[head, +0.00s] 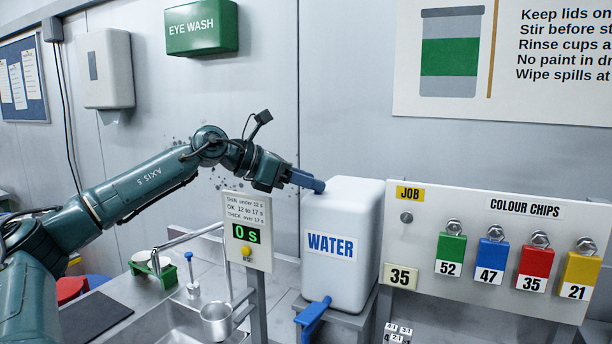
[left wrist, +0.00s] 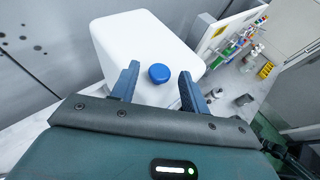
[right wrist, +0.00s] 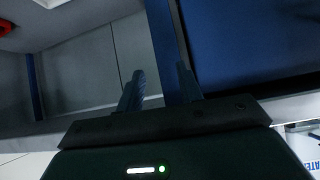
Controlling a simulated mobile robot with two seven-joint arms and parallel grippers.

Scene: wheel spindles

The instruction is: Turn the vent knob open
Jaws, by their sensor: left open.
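A white water container (head: 340,250) with a blue WATER label stands on a grey stand. In the left wrist view, a round blue vent knob (left wrist: 159,73) sits on the top of the container (left wrist: 115,40). My left gripper (head: 306,182) is at the container's upper left edge in the head view. In the left wrist view, my left gripper's fingers (left wrist: 157,85) are open, one on each side of the knob, with gaps. My right gripper (right wrist: 161,85) shows only in the right wrist view, open, near a blue panel.
A blue tap lever (head: 313,316) sticks out low at the container's front. A timer post (head: 247,232) reading 0 s stands to its left, by a metal sink (head: 180,322). A colour chip board (head: 480,245) stands close on the right.

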